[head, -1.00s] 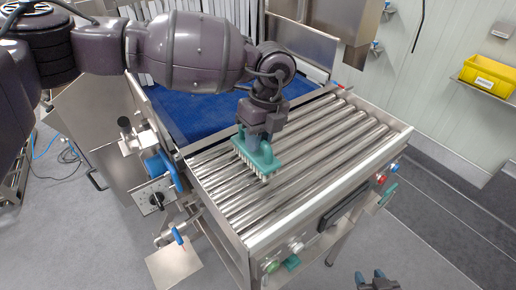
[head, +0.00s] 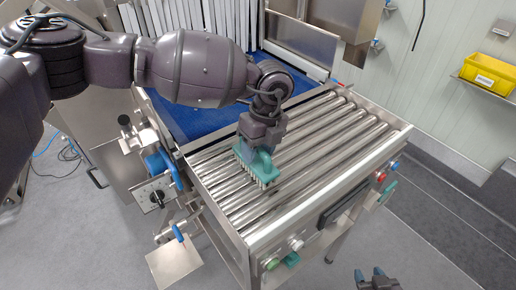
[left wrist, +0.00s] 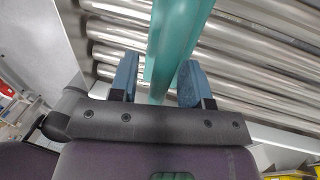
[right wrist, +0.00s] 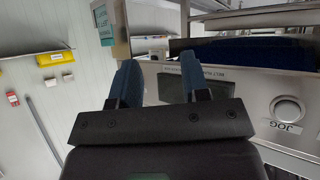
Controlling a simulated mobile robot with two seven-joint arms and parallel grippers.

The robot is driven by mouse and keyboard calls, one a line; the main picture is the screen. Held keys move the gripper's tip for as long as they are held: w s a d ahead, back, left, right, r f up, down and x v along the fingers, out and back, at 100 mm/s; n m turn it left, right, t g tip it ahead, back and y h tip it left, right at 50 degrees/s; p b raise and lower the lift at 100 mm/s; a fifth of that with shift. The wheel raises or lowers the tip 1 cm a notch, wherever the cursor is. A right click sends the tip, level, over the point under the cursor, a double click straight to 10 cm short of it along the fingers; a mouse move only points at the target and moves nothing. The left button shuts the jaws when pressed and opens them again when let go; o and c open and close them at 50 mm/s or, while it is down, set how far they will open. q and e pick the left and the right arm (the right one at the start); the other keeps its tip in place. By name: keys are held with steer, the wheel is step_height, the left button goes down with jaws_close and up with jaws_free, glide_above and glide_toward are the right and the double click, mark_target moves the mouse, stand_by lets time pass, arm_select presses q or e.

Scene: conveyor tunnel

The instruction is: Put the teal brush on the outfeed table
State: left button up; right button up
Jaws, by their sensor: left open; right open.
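The teal brush (head: 262,167) is on the steel rollers of the outfeed table (head: 325,140), near its left side by the blue belt, bristles down. My left gripper (head: 256,148) is right above the brush. In the left wrist view the open fingers of my left gripper (left wrist: 160,82) stand on both sides of the brush's teal handle (left wrist: 172,45), with gaps visible. My right gripper (head: 370,278) is open and empty at the bottom of the head view, in front of the table. It also shows open in the right wrist view (right wrist: 157,82).
A blue conveyor belt (head: 197,118) runs behind the rollers. Knobs and buttons (head: 380,177) line the table's front. A blue-handled crank box (head: 155,195) juts out at the left. A yellow bin (head: 489,74) sits on a wall shelf at right.

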arm_select(q)
steer(key=shift+r, duration=0.1)
arm_select(e)
steer(key=shift+r, duration=0.1)
arm_select(q)
steer(key=shift+r, duration=0.25)
step_height(320, 180, up, 11)
steer(key=w+d+b, duration=0.1)
steer(key=d+b, duration=0.1)
steer(key=shift+w+r, duration=0.15)
steer(key=shift+w, duration=0.05)
arm_select(e)
steer(key=shift+w+a+f, duration=0.1)
steer(key=shift+w+f, duration=0.3)
steer(key=shift+w, duration=0.2)
